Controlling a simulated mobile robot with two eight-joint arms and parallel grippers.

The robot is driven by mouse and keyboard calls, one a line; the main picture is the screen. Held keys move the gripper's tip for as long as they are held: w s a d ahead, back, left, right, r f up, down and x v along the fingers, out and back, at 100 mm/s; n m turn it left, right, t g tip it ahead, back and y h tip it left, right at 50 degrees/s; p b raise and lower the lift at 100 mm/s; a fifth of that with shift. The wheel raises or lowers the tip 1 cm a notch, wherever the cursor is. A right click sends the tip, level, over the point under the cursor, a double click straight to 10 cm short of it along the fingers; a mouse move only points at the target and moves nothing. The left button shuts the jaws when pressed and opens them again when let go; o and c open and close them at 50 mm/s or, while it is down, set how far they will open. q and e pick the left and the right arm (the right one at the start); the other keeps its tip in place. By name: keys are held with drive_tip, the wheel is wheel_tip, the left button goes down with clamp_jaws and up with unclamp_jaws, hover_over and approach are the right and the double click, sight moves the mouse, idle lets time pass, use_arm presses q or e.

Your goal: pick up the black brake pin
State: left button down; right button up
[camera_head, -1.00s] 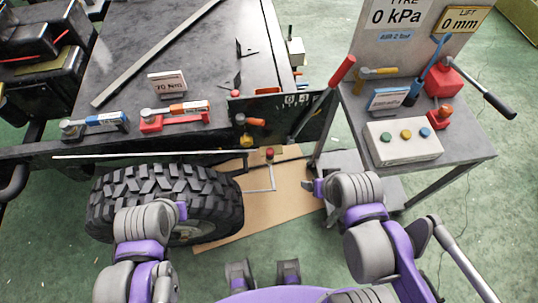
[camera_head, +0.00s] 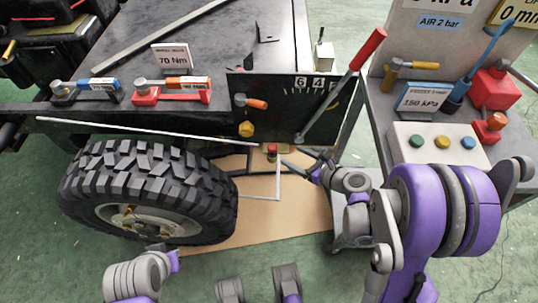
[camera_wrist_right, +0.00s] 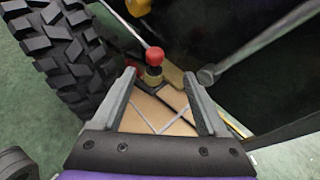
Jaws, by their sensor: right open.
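A small upright piece with a red knob on a brass collar (camera_head: 272,151) stands beyond the wheel, by the chassis; it also shows in the right wrist view (camera_wrist_right: 154,57). Below the collar it looks dark. I cannot tell for sure whether this is the black brake pin. My right gripper (camera_head: 291,156) is open, its fingers pointing at this piece from the right. In the right wrist view the open fingers (camera_wrist_right: 160,76) lie either side of its line, and the knob stands just beyond the tips. My left gripper (camera_head: 172,260) shows only partly at the bottom left; its fingers are hidden.
A large tyre (camera_head: 150,190) stands close on the left. A long pale rod (camera_head: 145,129) crosses above it. A lever with a red grip (camera_head: 368,48) rises on the right, beside a grey tool table (camera_head: 385,115). A brown board (camera_head: 295,225) lies on the floor.

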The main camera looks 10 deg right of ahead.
sight(276, 149)
drive_tip(key=x, duration=0.3)
drive_tip(key=b+x, duration=0.1)
drive_tip(key=x, duration=0.6)
drive_tip(key=shift+a, duration=0.45)
drive_tip(key=shift+s, duration=0.1)
drive_tip(key=shift+c, duration=0.3)
clamp_jaws()
